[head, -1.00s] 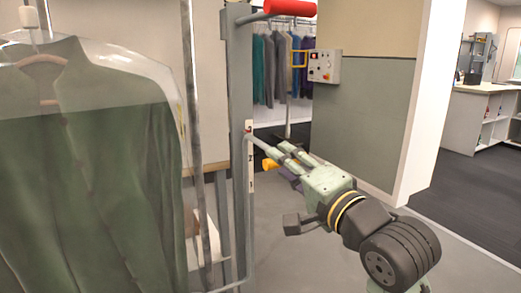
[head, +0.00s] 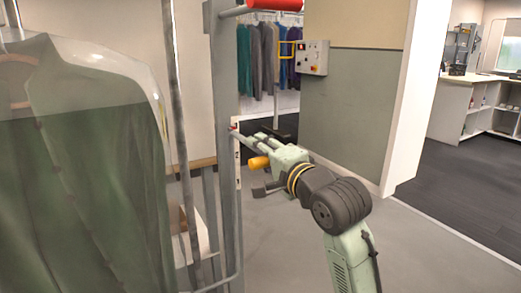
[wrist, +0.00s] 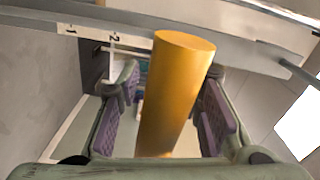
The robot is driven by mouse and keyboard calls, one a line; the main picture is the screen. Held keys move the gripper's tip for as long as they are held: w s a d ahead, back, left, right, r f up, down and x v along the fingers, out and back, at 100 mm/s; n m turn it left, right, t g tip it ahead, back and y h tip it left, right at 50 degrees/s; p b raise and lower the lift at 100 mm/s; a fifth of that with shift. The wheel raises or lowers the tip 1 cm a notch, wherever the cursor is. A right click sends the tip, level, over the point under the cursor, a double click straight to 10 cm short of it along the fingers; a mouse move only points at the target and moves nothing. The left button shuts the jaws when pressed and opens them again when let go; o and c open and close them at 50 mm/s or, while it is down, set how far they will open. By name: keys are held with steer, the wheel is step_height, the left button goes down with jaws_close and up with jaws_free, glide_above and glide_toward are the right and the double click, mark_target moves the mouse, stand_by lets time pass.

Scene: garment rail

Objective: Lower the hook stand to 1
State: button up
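The hook stand is a grey upright post (head: 224,110) left of centre in the head view. A pale scale strip (head: 238,170) runs down it with a small red mark near its top. In the wrist view the scale's figures 1 (wrist: 70,30) and 2 (wrist: 115,38) can be read. An orange-yellow cylindrical handle (head: 258,162) sticks out beside the post. My gripper (head: 262,148) is at this handle. In the wrist view the handle (wrist: 178,95) lies between my purple-padded fingers, with a gap visible on the left. Contact on the right cannot be told.
A bagged green garment (head: 80,170) hangs close on the left. A red grip (head: 275,4) tops the post's side bar. A control box (head: 313,57) is on the wall behind. A white counter (head: 470,95) stands far right. Grey floor is free at the lower right.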

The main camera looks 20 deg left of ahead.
steer(key=shift+a, duration=0.1)
steer(key=shift+c, duration=0.5)
jaws_close()
stand_by(0.4)
